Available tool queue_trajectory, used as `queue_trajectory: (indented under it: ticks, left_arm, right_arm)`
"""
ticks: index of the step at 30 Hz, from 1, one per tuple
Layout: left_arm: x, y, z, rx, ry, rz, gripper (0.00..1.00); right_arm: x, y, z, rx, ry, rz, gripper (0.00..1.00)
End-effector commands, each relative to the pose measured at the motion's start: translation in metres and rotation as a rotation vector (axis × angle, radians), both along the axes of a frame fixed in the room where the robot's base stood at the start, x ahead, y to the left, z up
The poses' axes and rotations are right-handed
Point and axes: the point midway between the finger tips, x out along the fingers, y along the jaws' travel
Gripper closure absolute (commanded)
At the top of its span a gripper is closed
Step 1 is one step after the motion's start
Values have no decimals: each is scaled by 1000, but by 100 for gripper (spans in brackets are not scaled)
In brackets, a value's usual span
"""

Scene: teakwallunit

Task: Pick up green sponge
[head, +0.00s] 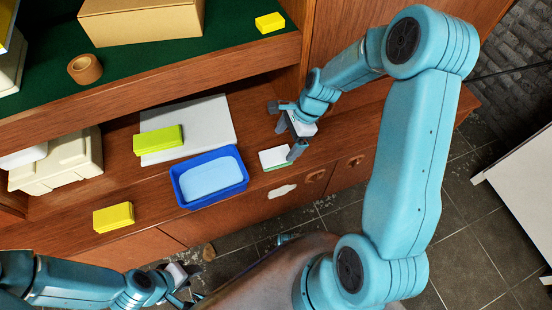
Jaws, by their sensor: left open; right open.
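A lime-green sponge (159,139) lies on a grey board (215,122) on the wooden shelf. A white block with a green lower edge (274,158), perhaps also a sponge, lies right of the blue tray. My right gripper (287,143) is open, with its fingers pointing down. One finger is at the right end of the white-and-green block and partly overlaps it in view; I cannot tell if they touch. My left gripper (184,288) is open and empty at the bottom edge, low in front of the unit and partly cut off.
A blue tray (178,189) with a light-blue inside stands on the shelf. Yellow blocks lie at the front left (113,217) and on the upper green shelf (270,22). A tape roll (85,69) and cardboard box (142,22) are above. The upper shelf edge overhangs.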

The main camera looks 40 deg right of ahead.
Motion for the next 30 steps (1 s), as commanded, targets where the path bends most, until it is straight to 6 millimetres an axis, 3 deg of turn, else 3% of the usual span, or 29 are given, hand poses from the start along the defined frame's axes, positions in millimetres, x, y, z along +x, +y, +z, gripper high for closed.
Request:
queue_trajectory:
  ticks: [3, 11, 18, 26, 30]
  left_arm:
    - [0, 0, -6, 0, 0, 0, 57]
    - [0, 0, -10, 0, 0, 0, 57]
    - [0, 0, -22, 0, 0, 0, 57]
    - [0, 0, -22, 0, 0, 0, 57]
    - [0, 0, -22, 0, 0, 0, 57]
  right_arm:
    - [3, 6, -19, 0, 1, 3, 8]
    - [6, 10, -35, 0, 0, 2, 8]
    - [9, 22, -71, 0, 1, 3, 8]
    - [10, 24, -74, 0, -1, 1, 8]
    - [10, 24, -74, 0, -2, 1, 54]
